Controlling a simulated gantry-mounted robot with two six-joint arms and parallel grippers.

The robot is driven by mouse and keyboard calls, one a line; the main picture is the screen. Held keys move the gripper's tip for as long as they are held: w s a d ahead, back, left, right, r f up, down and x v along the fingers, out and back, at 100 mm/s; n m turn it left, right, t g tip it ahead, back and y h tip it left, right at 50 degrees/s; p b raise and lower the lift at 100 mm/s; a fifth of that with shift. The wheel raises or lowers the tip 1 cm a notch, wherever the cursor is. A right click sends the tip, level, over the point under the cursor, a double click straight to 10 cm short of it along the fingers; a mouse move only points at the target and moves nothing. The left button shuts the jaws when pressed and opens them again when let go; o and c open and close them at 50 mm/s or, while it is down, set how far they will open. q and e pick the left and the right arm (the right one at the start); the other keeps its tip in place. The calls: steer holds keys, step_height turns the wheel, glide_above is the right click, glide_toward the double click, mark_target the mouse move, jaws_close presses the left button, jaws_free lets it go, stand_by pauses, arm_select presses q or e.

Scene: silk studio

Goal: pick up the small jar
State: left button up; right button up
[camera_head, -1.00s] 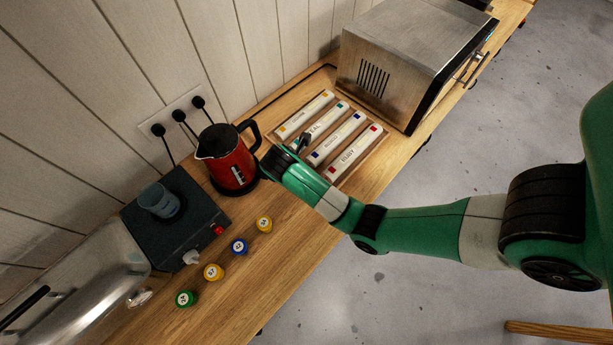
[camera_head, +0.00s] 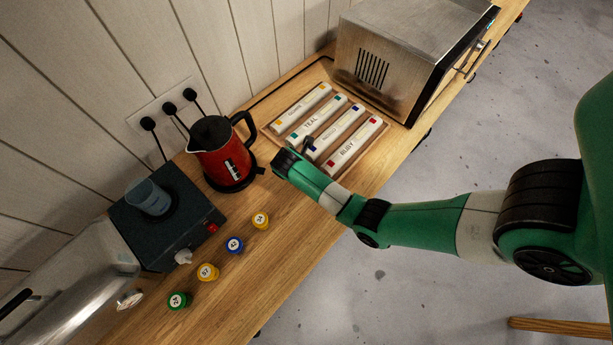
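Several small jars with numbered lids stand in a slanting row on the wooden counter: a green one (camera_head: 178,300), a yellow one (camera_head: 208,271), a blue one (camera_head: 235,245) and another yellow one (camera_head: 260,220). My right arm reaches in from the right. Its dark gripper (camera_head: 308,144) is over the tray of labelled bars, beyond the jars and apart from them. The wrist partly hides the gripper, and its fingers are too small to read. My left gripper is out of view.
A red kettle (camera_head: 225,160) stands left of the wrist. A dark appliance (camera_head: 190,232) with a blue cup (camera_head: 149,199) stands behind the jars. The bar tray (camera_head: 379,135) and a steel oven (camera_head: 400,45) lie farther back. Counter right of the jars is clear.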

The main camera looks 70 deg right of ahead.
jaws_close()
stand_by(0.3)
steer(key=shift+r, duration=0.1)
